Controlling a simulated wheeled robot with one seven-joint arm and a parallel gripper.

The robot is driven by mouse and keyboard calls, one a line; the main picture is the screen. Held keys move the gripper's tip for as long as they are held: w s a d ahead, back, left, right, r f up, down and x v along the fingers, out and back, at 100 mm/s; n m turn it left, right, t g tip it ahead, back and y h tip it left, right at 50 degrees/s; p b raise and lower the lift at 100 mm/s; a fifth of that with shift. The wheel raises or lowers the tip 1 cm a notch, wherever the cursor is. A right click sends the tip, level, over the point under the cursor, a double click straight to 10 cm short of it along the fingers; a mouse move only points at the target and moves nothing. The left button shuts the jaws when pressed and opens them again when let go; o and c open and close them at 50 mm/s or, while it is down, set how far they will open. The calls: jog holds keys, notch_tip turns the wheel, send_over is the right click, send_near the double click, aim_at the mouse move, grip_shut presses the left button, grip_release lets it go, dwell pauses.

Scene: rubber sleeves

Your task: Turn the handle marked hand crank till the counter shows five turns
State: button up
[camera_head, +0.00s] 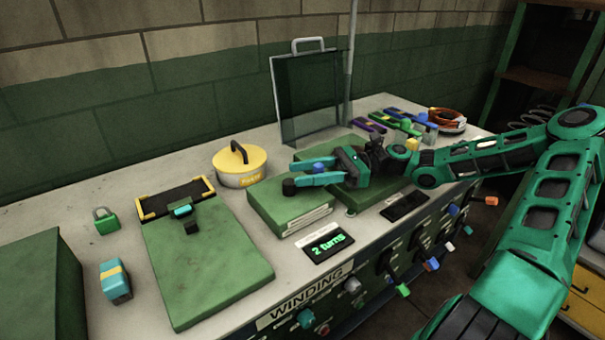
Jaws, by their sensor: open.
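The counter (328,247) stands at the front of the bench and reads "2 turns" in green digits. My gripper (293,174) is open above a green box (290,208) behind the counter, its teal fingers pointing left. A black knob-like piece (289,187) shows at the fingertips. I cannot tell whether it is part of a handle or a finger pad, nor whether it is touched. A blue knob (320,165) shows by the upper finger. White labels on the box front are too small to read, so I cannot make out the words hand crank. My wrist hides part of the second green box.
A yellow-topped round tin (240,166) stands left of my gripper, and a framed dark panel (308,95) behind it. A flat green slab (205,262) lies at left. Coloured knobs line the bench front under a "WINDING" sign (305,297).

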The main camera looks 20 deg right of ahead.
jog(key=shift+a, duration=0.25)
jog(key=shift+d, duration=0.1)
grip_shut()
